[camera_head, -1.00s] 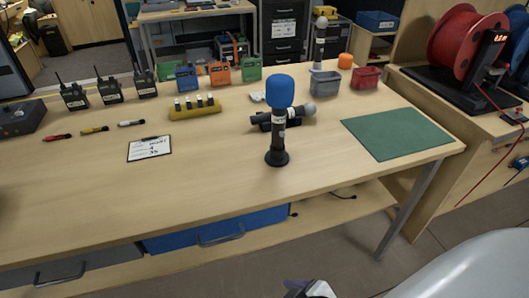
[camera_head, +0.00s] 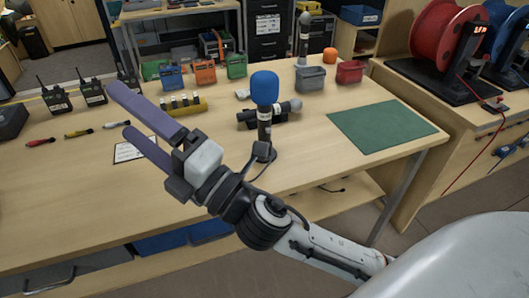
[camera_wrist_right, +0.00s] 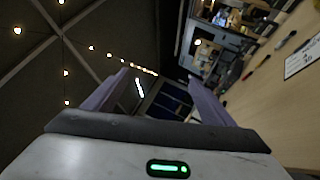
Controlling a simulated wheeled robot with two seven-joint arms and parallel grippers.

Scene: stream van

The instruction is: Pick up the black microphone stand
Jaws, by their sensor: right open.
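A short black microphone stand (camera_head: 264,130) stands upright on the wooden table, with a blue foam-covered microphone (camera_head: 264,87) on top. The fingers point up and left, away from the stand. The right wrist view shows the open fingers (camera_wrist_right: 158,78), with the ceiling and the table's edge beyond; the stand is not in that view. My left gripper is not in view.
A dark microphone with a grey head (camera_head: 285,108) lies just behind the stand. Another upright microphone (camera_head: 303,42) stands at the back, near a grey bin (camera_head: 311,80) and a red bin (camera_head: 350,73). A green mat (camera_head: 380,126) lies to the right.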

